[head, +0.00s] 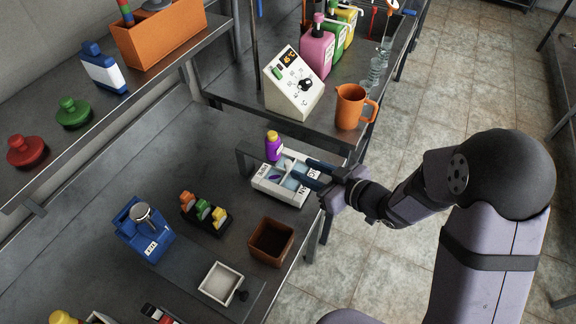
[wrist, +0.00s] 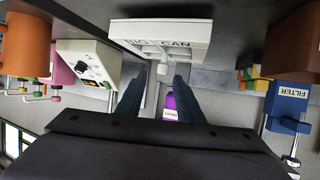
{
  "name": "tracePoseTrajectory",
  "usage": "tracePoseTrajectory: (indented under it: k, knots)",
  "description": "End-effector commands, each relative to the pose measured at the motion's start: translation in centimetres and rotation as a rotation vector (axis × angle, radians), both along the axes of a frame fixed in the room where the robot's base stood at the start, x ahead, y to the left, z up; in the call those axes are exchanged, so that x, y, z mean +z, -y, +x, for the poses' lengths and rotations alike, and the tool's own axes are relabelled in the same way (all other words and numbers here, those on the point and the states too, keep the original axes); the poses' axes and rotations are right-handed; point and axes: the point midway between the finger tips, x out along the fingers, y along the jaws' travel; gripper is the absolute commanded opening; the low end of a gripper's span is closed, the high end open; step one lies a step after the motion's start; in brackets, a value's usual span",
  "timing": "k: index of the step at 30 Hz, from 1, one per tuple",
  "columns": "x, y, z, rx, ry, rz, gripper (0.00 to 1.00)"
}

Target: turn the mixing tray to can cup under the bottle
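The mixing tray (head: 262,187) is a white tray with several compartments and printed labels, on the metal bench. In the wrist view the tray (wrist: 186,29) shows the words BIG and CAN and a small pale knob (wrist: 162,68) on its near side. A purple bottle (head: 273,150) with a yellow cap is upright at the tray's back edge; it also shows between my fingers in the wrist view (wrist: 171,108). My gripper (head: 308,174) is over the tray's right side. Its fingers are apart, with gaps beside the knob. Which cup is under the bottle is unclear.
A dark bracket (head: 243,160) stands just left of the tray. A brown box (head: 271,242), a rack of small bottles (head: 205,213) and a blue FILTER device (head: 143,232) are in front. A control box (head: 292,85) and an orange jug (head: 350,106) stand behind.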

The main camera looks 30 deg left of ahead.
Motion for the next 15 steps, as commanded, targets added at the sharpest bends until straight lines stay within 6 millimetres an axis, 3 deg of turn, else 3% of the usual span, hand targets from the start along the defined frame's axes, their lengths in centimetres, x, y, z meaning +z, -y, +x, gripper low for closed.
tracePoseTrajectory:
  k: [8, 15]
  knots:
    - [-0.1, -0.8, -0.3, 0.017, -0.002, 0.013, 0.34]
    - [-1.0, -2.9, 0.4, 0.017, -0.002, 0.011, 0.34]
